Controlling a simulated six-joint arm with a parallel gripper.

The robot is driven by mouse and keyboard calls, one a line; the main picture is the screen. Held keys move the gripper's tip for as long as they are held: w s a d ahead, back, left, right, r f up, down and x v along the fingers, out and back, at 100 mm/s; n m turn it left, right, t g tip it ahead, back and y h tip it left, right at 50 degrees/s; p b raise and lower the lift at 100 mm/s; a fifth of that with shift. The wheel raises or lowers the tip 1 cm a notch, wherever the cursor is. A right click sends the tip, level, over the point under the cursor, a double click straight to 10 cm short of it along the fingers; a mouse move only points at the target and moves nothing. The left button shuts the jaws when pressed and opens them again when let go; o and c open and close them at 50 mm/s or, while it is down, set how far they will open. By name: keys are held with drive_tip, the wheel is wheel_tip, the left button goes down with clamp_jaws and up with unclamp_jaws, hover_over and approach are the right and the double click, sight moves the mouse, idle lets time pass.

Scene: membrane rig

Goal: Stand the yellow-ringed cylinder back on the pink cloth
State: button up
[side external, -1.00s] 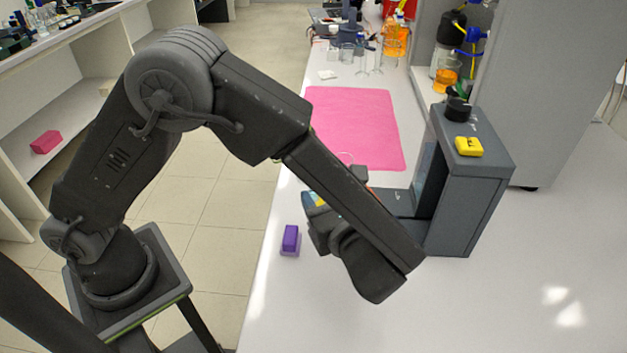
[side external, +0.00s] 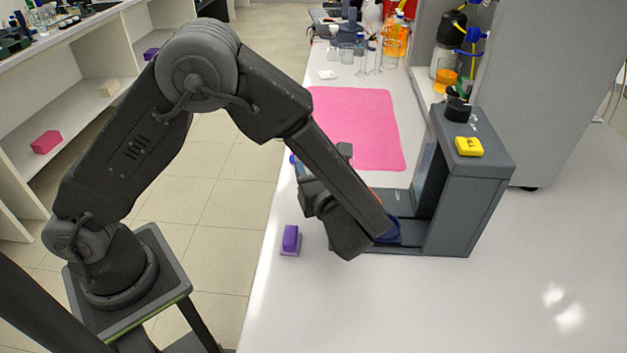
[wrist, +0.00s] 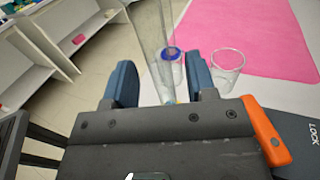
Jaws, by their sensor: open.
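A tall clear cylinder (wrist: 152,35) rises between my gripper's two fingers in the wrist view, with a small yellow patch at its lower end that may be its ring. I cannot tell whether the fingers touch it. My gripper (wrist: 160,62) is open, its fingers either side of the cylinder. In the side view my gripper (side external: 312,180) is low over the bench, just in front of the pink cloth (side external: 360,125), and my arm hides most of the cylinder's area. The cloth (wrist: 250,35) lies flat at the upper right of the wrist view.
A blue-rimmed object (wrist: 173,53) and a clear beaker (wrist: 228,65) stand close by. The grey rig (side external: 470,200) is right of my gripper, with a yellow block (side external: 468,146) on top. A purple block (side external: 291,239) lies near the bench's left edge.

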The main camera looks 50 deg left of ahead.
drive_tip(key=shift+x, duration=1.55)
drive_tip(key=shift+c, duration=0.2)
clamp_jaws()
